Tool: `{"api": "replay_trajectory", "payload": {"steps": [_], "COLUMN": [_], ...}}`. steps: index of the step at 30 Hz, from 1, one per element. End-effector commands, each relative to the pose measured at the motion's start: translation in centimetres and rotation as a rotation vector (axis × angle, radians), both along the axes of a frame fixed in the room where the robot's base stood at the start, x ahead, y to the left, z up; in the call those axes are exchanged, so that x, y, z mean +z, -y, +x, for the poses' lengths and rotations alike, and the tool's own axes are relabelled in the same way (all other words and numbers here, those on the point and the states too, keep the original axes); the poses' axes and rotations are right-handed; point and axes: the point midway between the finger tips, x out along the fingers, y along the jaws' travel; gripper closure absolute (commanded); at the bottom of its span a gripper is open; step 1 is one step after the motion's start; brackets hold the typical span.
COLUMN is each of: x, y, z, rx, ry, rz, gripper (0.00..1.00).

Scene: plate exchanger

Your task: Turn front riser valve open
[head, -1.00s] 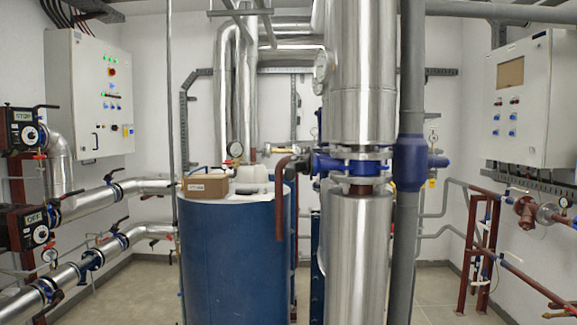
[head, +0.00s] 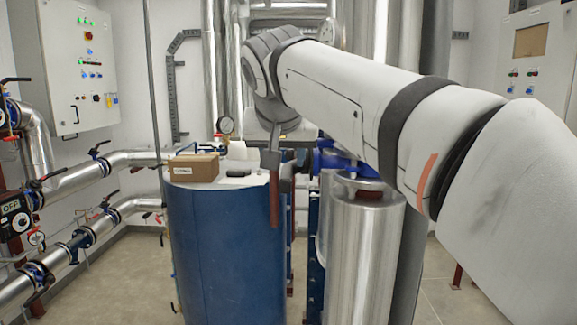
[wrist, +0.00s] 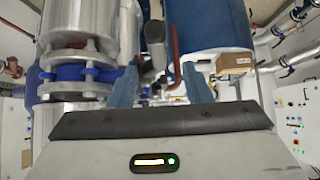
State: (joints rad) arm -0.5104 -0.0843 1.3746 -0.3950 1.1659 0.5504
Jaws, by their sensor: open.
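The front riser valve is a blue flanged body (head: 338,160) on the silver riser, partly hidden behind my arm. A red-brown, bent lever (head: 274,198) hangs down at its left, in front of the blue tank. In the wrist view, which looks upside down, the blue valve body (wrist: 66,84) is at the left and the lever (wrist: 174,42) runs up from between the fingers. My gripper (wrist: 160,72) is open, its two bluish fingers on either side of the lever's bend. Nothing is seen gripped; I cannot tell whether it touches the lever. In the head view the fingertips are hard to make out.
The blue tank (head: 215,245) stands left of the riser, with a cardboard box (head: 194,168) on top. The silver riser (head: 362,260) and a grey pipe are close by on the right. Pipes with valves line the left wall. Floor shows on both sides.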

Motion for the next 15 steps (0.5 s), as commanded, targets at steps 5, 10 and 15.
{"api": "replay_trajectory", "payload": {"steps": [5,10,15], "x": [-2.1,-3.8,-4.9], "y": [0.4,0.7,0.9], "z": [2.1,4.0,5.0], "rx": [-0.008,-0.012,-0.015], "ry": [-0.005,-0.003,-0.002], "rz": [-0.003,-0.002,-0.001], "gripper": [0.55,0.55,0.55]}}
